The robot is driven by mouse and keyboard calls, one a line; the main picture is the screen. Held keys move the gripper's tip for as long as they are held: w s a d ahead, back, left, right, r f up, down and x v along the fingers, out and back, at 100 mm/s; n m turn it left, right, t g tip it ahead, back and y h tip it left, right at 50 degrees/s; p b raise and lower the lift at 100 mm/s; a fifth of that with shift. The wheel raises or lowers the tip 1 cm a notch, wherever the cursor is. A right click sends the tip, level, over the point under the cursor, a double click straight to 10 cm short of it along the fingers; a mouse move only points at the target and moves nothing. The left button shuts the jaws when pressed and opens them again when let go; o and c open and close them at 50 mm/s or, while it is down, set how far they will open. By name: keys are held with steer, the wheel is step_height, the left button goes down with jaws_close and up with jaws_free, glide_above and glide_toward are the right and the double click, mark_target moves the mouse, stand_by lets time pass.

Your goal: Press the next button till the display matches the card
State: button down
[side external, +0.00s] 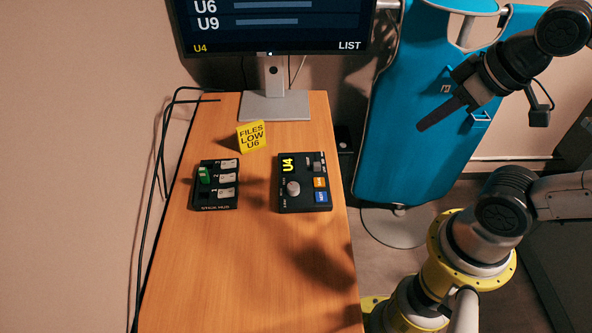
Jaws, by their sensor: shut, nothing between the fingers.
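A black control box (304,182) lies on the desk, with a grey knob, a small display (288,164) reading U4 in yellow, and orange (320,183) and blue (321,197) buttons whose labels are too small to read. A yellow card (252,137) behind it reads FILES LOW U6. The monitor (280,22) shows U6 and U9 rows with bars, U4 at bottom left and LIST at bottom right. My gripper (424,127) is shut and empty, raised to the right of the desk, apart from the box.
A black hub (215,185) with a green stick and several numbered slots lies left of the control box. The monitor's stand (274,104) is at the desk's back. The front of the wooden desk (245,275) is clear. A blue panel (420,110) stands behind my gripper.

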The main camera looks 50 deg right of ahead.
steer(key=w+a+r+m+t+y, duration=0.1)
steer(key=w+a+r+m+t, duration=0.2)
steer(key=w, duration=0.4)
steer(key=m+h, duration=0.2)
steer(key=m, duration=0.6)
glide_above(324, 200)
step_height(324, 200, down, 19)
steer(key=shift+f, duration=0.1)
steer(key=shift+f, duration=4.35)
steer(key=shift+f, duration=0.1)
